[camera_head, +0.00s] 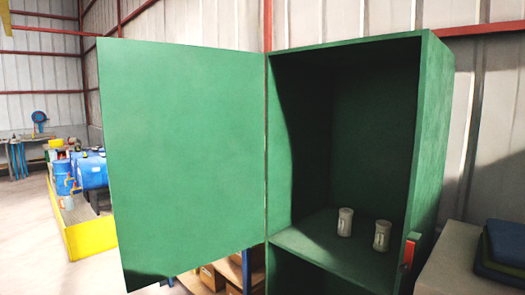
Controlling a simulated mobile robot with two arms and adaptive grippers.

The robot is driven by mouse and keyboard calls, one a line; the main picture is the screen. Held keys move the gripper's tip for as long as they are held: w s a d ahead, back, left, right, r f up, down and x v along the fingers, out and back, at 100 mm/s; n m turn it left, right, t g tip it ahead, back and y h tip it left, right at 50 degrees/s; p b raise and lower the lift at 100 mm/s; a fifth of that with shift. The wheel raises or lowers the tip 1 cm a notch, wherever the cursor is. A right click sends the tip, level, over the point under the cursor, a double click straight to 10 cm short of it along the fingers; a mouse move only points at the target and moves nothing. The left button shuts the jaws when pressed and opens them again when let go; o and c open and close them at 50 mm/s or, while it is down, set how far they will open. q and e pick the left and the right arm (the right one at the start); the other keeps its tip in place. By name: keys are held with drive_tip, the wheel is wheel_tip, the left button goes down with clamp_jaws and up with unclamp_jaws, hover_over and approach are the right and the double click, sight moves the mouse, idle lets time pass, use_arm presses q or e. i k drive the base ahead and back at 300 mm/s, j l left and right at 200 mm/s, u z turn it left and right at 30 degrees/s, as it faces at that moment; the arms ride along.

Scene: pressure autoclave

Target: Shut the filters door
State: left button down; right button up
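A green cabinet (436,140) stands at the centre right with its front open. Its green door (185,150) is hinged on the cabinet's left side and stands wide open, swung out to the left. Two pale cylindrical filters stand upright on the inner shelf (320,250), one on the left (345,222) and one on the right (382,235). A red latch piece (409,250) sits on the cabinet's right front edge. Neither of my grippers is in view.
A pale box or bench (455,262) with folded dark cloths (505,248) stands right of the cabinet. Behind the door is a rack with cardboard boxes (212,277). Open floor (30,250) lies at the far left.

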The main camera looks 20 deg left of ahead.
sight(183, 126)
drive_tip(key=i+j+z, duration=0.15)
drive_tip(key=j+z, duration=0.25)
drive_tip(key=j, duration=0.25)
drive_tip(key=i+j+z, duration=0.1)
drive_tip(key=j+z, duration=0.35)
drive_tip(key=j, duration=0.2)
drive_tip(key=j+z, duration=0.4)
drive_tip(key=j, duration=0.9)
drive_tip(key=k+j, duration=0.1)
drive_tip(key=j, duration=0.5)
drive_tip(key=k+j+z, duration=0.1)
drive_tip(key=j, duration=1.15)
